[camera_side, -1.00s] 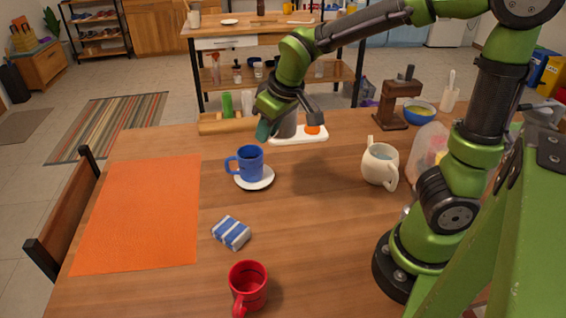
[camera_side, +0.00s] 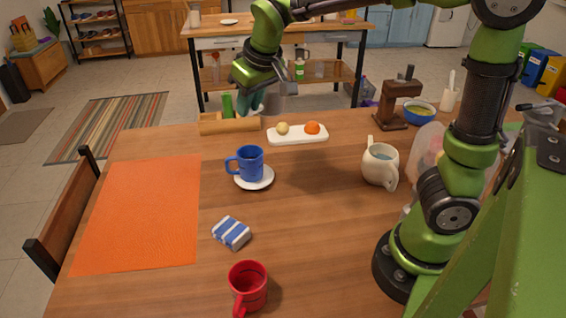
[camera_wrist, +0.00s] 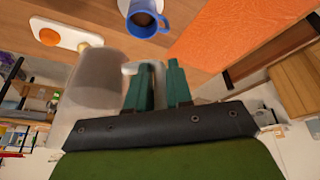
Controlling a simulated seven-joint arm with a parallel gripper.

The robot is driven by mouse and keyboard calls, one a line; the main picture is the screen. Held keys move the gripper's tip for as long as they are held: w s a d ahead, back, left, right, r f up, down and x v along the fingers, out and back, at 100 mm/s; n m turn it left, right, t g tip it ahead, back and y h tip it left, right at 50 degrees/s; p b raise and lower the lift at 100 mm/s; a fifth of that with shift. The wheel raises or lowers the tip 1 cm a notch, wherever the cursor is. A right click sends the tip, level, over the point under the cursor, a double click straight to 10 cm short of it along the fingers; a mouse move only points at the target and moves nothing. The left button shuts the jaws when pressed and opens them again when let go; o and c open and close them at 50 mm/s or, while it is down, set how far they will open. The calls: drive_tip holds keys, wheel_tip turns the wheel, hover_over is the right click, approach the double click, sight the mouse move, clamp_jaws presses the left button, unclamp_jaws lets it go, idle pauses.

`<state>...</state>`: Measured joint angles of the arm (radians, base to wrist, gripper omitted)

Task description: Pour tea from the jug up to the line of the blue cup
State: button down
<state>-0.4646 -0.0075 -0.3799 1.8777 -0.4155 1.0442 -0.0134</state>
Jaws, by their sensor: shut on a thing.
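The blue cup (camera_side: 251,166) stands upright on a white saucer (camera_side: 256,185) near the middle of the table. In the wrist view the blue cup (camera_wrist: 150,24) holds dark brown liquid; I cannot make out its line. My gripper (camera_side: 250,100) is raised beyond the cup, near the table's far edge. It is shut on the translucent grey jug, which is partly hidden in the side view (camera_side: 274,104). In the wrist view the jug (camera_wrist: 98,78) is beside the fingers (camera_wrist: 158,88), with its handle between them. The jug is apart from the cup; I cannot tell its fill.
A white dish (camera_side: 298,140) with a potato and an orange lies behind the cup. A cream pitcher (camera_side: 380,166) stands right, a red mug (camera_side: 248,285) in front. Table between cup and pitcher is clear.

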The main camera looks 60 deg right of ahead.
drive_tip(key=w+a+f+m+h, duration=0.1)
drive_tip(key=w+a+m, duration=0.1)
drive_tip(key=w+a, duration=0.55)
drive_tip(key=w+a+m+h, duration=0.1)
drive_tip(key=w+a+m, duration=0.3)
drive_tip(key=a, duration=0.6)
drive_tip(key=shift+n+g, duration=0.4)
drive_tip(key=shift+n, duration=0.3)
drive_tip(key=f, duration=1.7)
drive_tip(key=shift+w+a, duration=0.1)
drive_tip(key=shift+w, duration=0.3)
drive_tip(key=s+d+r+m+t+y, duration=0.1)
drive_tip(key=s+d+r+t+y, duration=0.1)
drive_tip(key=d+r+y, duration=0.3)
drive_tip(key=shift+d+r+y, duration=0.2)
drive_tip(key=shift+r+y, duration=0.6)
drive_tip(key=shift+r, duration=1.15)
drive_tip(key=shift+d+r+m+t, duration=0.2)
drive_tip(key=shift+m+t, duration=0.1)
drive_tip(key=shift+s+d+r+m+t+y+p, duration=0.15)
drive_tip(key=shift+d+r+t+y+p, duration=0.2)
drive_tip(key=shift+r+y+p, duration=0.35)
drive_tip(key=shift+s+d+r+m+t+y+p, duration=0.2)
drive_tip(key=shift+d+r+y, duration=0.3)
drive_tip(key=shift+r, duration=0.35)
